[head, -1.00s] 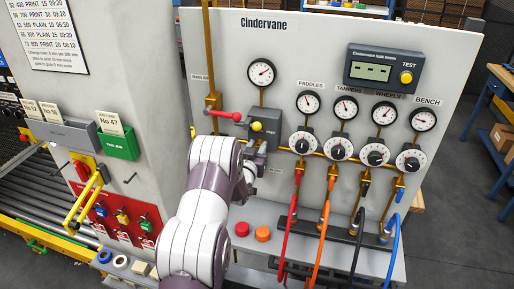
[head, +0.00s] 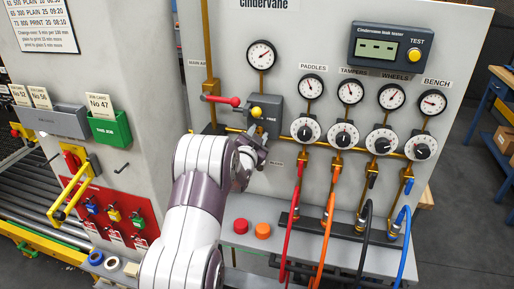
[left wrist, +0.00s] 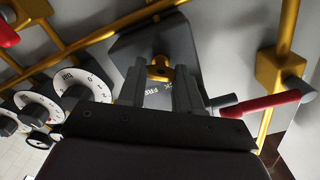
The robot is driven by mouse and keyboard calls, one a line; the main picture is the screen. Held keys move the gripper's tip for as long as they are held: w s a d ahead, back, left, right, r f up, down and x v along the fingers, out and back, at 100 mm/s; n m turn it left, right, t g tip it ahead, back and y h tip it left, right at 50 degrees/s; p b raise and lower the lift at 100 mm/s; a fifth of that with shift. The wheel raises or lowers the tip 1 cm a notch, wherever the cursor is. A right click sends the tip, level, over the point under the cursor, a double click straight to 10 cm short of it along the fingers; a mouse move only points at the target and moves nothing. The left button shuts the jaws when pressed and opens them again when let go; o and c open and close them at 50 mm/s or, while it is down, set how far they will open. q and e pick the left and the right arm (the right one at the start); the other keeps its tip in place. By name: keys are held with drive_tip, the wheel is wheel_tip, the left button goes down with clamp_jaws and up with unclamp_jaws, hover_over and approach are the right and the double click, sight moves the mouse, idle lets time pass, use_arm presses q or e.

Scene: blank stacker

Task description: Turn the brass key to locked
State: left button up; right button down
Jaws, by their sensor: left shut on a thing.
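The brass key (left wrist: 159,69) shows in the left wrist view as a small yellow-brown piece on the face of a grey box. My left gripper (left wrist: 160,82) has its two dark fingers on either side of it and is shut on it. White lettering, partly readable as "FRE", shows between the fingers. In the head view the grey box (head: 272,109) is on the panel, with a yellow knob (head: 256,112) at its front. My left gripper (head: 256,148) is at the box's lower part there, and the key is hidden. My right gripper is in neither view.
A red-handled lever (head: 222,100) sticks out just left of the grey box, close to my fingers in the wrist view (left wrist: 265,104). Gauges, white dials (head: 305,130) and coloured hoses (head: 321,235) are to the right.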

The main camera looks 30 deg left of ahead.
use_arm(q)
drive_tip(key=m+b, duration=0.3)
drive_tip(key=b, duration=0.2)
drive_tip(key=m+b, duration=0.3)
drive_tip(key=b, duration=0.2)
drive_tip(key=m+b, duration=0.4)
drive_tip(key=b, duration=0.1)
drive_tip(key=shift+f, duration=0.4)
drive_tip(key=shift+r+m+b, duration=0.25)
drive_tip(key=shift+m+b, duration=0.55)
drive_tip(key=shift+b, duration=0.2)
drive_tip(key=shift+r, duration=0.1)
drive_tip(key=o, duration=1)
drive_tip(key=shift+o, duration=0.2)
